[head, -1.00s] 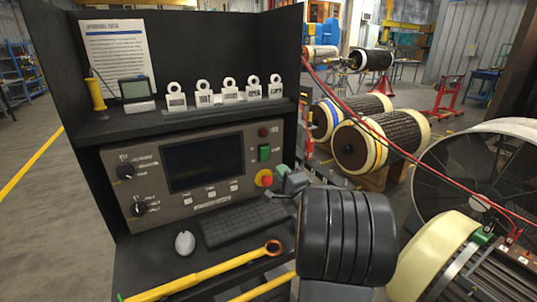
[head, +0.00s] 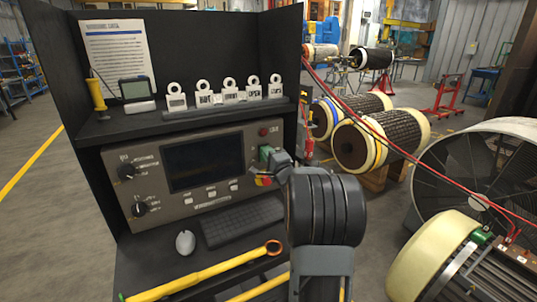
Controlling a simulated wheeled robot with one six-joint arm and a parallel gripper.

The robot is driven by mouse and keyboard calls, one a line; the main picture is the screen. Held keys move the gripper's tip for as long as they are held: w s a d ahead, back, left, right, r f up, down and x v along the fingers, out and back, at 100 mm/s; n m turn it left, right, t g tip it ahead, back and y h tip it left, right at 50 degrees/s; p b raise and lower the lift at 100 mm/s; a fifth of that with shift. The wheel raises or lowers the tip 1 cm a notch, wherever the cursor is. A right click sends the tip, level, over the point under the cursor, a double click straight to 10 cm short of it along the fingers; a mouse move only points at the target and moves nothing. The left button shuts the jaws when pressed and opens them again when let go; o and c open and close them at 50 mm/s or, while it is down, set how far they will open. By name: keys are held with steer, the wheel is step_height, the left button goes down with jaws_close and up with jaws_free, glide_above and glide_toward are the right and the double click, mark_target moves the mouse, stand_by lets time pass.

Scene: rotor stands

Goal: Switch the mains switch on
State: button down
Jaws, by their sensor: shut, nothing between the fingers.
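The grey control panel (head: 155,205) stands in the black cabinet. A green switch (head: 265,151) is at its right side, below a small red lamp (head: 263,132). I take this for the mains switch; its label is too small to read. My gripper (head: 272,160) is shut and empty, with its tips at the lower right part of the switch. The tips hide part of the switch; I cannot tell whether they touch it or which way it is set. The screen (head: 203,165) is dark.
A red and yellow stop button (head: 262,181) sits just below my gripper, partly hidden. Two black knobs (head: 127,171) are at the panel's left. Labelled tags (head: 229,92) stand above.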

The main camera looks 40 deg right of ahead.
steer(key=shift+r+p, duration=0.35)
steer(key=shift+p, duration=0.5)
steer(key=shift+g+p, duration=0.35)
steer(key=shift+g, duration=0.05)
steer(key=shift+w+p, duration=0.1)
steer(key=shift+p, duration=0.6)
steer(key=g+p, duration=0.1)
steer(key=p, duration=0.2)
steer(key=r+g+p, duration=0.1)
steer(key=p, duration=0.2)
steer(key=shift+w+r+p, duration=0.2)
steer(key=shift+r+p, duration=0.05)
steer(key=shift+p, duration=0.15)
steer(key=g+p, duration=0.1)
steer(key=p, duration=0.2)
steer(key=shift+w+r+y, duration=0.15)
steer(key=shift+y, duration=0.15)
steer(key=shift+f, duration=0.55)
steer(key=shift+g, duration=0.3)
